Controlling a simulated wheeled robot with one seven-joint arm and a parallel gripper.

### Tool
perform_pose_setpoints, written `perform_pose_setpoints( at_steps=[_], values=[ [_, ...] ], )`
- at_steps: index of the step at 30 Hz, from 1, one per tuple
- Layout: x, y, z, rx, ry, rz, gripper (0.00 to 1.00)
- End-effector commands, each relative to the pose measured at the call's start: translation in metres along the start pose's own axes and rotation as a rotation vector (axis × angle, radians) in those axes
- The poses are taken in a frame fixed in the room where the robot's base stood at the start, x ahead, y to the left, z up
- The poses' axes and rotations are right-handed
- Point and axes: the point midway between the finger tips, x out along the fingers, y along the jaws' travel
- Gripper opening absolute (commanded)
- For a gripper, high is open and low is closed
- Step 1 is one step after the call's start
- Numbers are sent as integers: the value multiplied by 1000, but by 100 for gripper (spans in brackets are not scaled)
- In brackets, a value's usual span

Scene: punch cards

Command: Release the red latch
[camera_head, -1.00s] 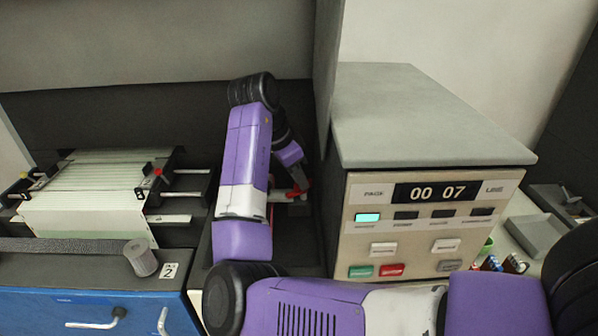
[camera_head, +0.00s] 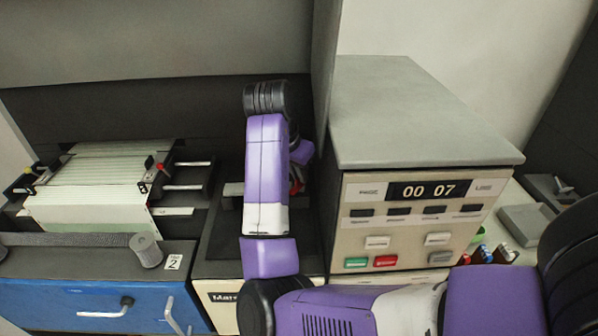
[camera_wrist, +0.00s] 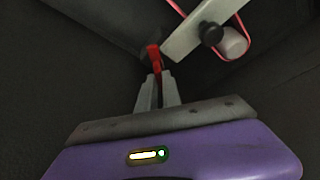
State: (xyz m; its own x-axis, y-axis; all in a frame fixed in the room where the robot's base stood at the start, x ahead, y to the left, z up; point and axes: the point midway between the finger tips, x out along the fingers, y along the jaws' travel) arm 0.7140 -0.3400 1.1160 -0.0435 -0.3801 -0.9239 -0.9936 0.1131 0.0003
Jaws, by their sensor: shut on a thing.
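In the wrist view, the red latch (camera_wrist: 153,53) is a small red piece standing between the fingertips of my gripper (camera_wrist: 157,82). The two grey fingers are shut on its lower part. In the head view, a bit of red (camera_head: 297,182) shows beside my purple forearm, in the dark recess left of the panel cabinet. My arm hides most of my gripper and the latch there.
A pale bar (camera_wrist: 197,33) with a black knob (camera_wrist: 211,34) and a white roller lies just beyond the latch. A card stack (camera_head: 97,190) sits left.

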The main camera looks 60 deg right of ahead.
Motion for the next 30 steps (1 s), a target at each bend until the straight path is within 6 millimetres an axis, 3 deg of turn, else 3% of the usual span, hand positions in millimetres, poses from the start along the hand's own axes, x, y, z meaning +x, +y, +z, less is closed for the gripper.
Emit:
perform_pose_setpoints(
  at_steps=[8, 9, 12, 23, 30],
  values=[
    [-1, -1, 0, 0, 0, -2, 0],
    [-1, -1, 0, 0, 0, -2, 15],
    [-1, -1, 0, 0, 0, -1, 31],
    [-4, -1, 0, 0, 0, -2, 31],
    [-40, -3, 0, 1, 0, -8, 31]
  ],
)
